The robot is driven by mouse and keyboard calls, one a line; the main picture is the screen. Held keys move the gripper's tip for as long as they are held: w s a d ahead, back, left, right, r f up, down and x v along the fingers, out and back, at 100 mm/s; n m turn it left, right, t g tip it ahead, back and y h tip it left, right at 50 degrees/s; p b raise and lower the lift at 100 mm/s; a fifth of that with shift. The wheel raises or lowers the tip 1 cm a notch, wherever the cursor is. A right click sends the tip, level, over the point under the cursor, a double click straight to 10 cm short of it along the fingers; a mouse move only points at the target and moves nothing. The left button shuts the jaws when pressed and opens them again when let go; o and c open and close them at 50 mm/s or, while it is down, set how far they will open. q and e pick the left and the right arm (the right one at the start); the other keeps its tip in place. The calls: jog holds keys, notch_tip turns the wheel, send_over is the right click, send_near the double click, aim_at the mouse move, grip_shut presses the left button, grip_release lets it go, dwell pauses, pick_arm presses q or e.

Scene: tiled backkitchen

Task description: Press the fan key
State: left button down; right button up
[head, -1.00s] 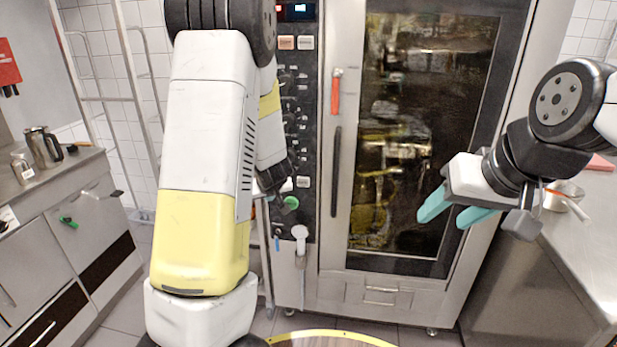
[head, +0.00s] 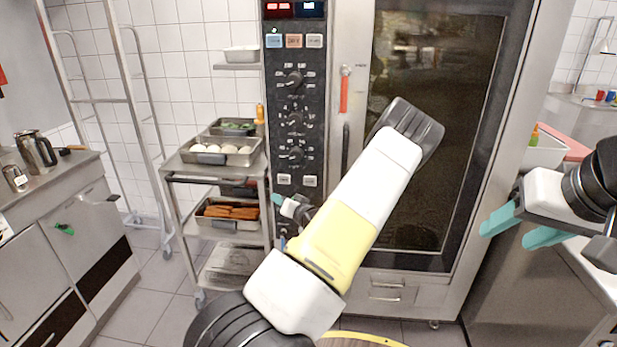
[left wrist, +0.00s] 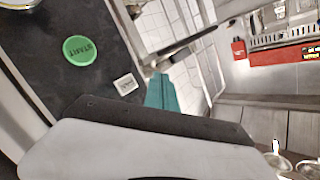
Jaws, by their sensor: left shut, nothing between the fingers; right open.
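The oven's dark control panel (head: 294,130) has two small pale keys low down, a left one (head: 284,180) and a right one (head: 310,181). Their labels are too small to read in the head view. In the left wrist view one pale key (left wrist: 125,83) lies beside the round green START button (left wrist: 80,50); its lettering is unclear. My left gripper (head: 277,199) is shut and empty, just below the left pale key. Its teal fingers (left wrist: 161,93) show right of the key in the wrist view, apart from it in the picture. My right gripper (head: 508,228) is open and empty at the right.
Above are knobs (head: 294,80) and a row of three keys (head: 293,41). The oven door handle (head: 345,150) is right of the panel. A trolley (head: 172,177) with trays stands close on the left. A steel counter (head: 85,180) is farther left.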

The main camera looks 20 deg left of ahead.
pick_arm(q)
send_near(278, 180)
jog(key=shift+s+a+x, duration=0.1)
jog(key=shift+s+x, duration=0.1)
jog(key=shift+x, duration=0.95)
jog(key=shift+s+a+x, duration=0.1)
jog(key=shift+s+x, duration=0.1)
jog(key=shift+x, duration=1)
jog(key=shift+f, duration=0.2)
jog(key=shift+w, duration=0.4)
jog(key=shift+w+a, duration=0.2)
jog(key=shift+w, duration=0.2)
dwell(0.7)
jog(key=shift+s, duration=0.15)
jog(key=shift+s+d, duration=0.25)
jog(key=shift+s, duration=0.4)
jog(key=shift+s+d, duration=0.2)
jog(key=shift+s, duration=0.6)
jog(key=shift+s+d, duration=0.2)
jog(key=shift+s, duration=0.65)
jog(key=shift+s+d, duration=0.2)
jog(key=shift+s, duration=0.6)
